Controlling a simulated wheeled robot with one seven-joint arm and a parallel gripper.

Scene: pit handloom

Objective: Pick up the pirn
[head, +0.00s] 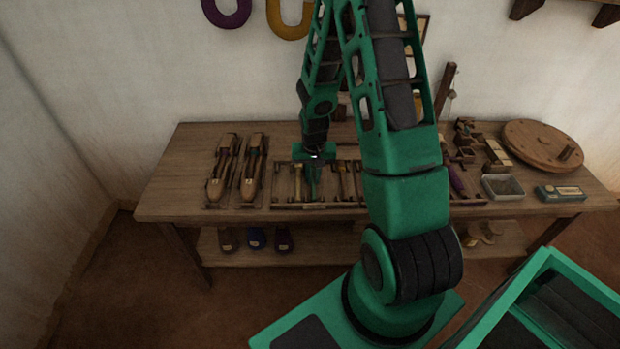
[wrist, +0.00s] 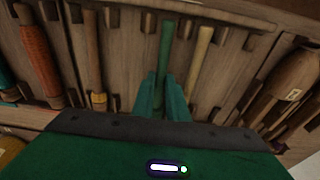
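A slim green pirn (wrist: 166,48) lies in a wooden rack between small pegs in the wrist view. My gripper (wrist: 163,88) reaches down at it with one green finger on each side of the pirn's near part. The fingers sit close to the pirn, and I cannot tell whether they touch it. A pale yellow pirn (wrist: 201,55) lies just to its right, and a yellow-brown one (wrist: 93,60) to its left. In the head view my gripper (head: 313,182) is low over the rack (head: 318,206), and the arm hides part of the rack.
Two wooden shuttles (head: 219,175) lie left of the rack on the wooden table (head: 165,190). To the right are a grey tray (head: 502,187), a small teal box (head: 560,193) and a round wooden disc (head: 541,145).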

